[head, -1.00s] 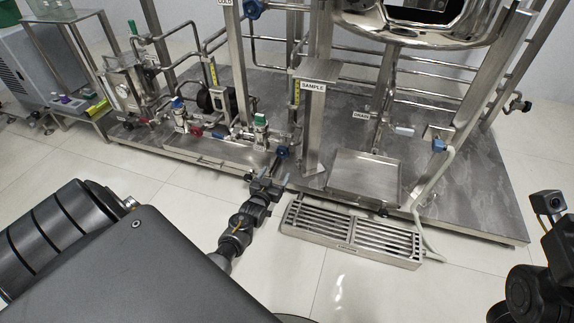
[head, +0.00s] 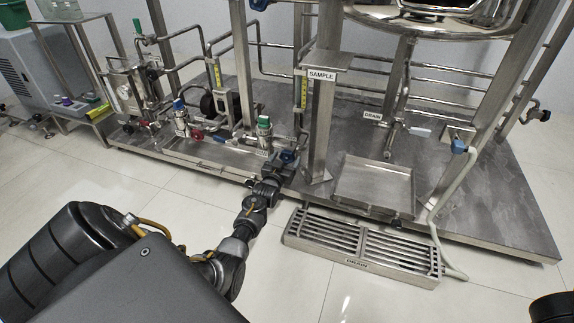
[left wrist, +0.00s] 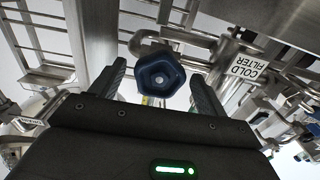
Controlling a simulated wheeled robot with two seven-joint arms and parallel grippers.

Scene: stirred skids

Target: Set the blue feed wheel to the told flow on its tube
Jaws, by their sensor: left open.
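The blue feed wheel (head: 289,156) sits low at the front of the skid, left of the SAMPLE post. In the left wrist view the dark blue wheel (left wrist: 158,76) faces me, centred between the open fingers. My left gripper (head: 276,168) is open right at the wheel; the wrist view (left wrist: 158,92) shows a finger on each side, and I cannot tell whether they touch it. A tube with a yellow scale (head: 304,90) stands above the wheel; its reading is too small to make out.
A second yellow-scaled tube (head: 217,75) stands further left. A green-topped valve (head: 264,123) is close left of the wheel. The SAMPLE post (head: 322,130) is close right. A tray (head: 374,185) and floor grate (head: 360,245) lie to the right. The front floor is clear.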

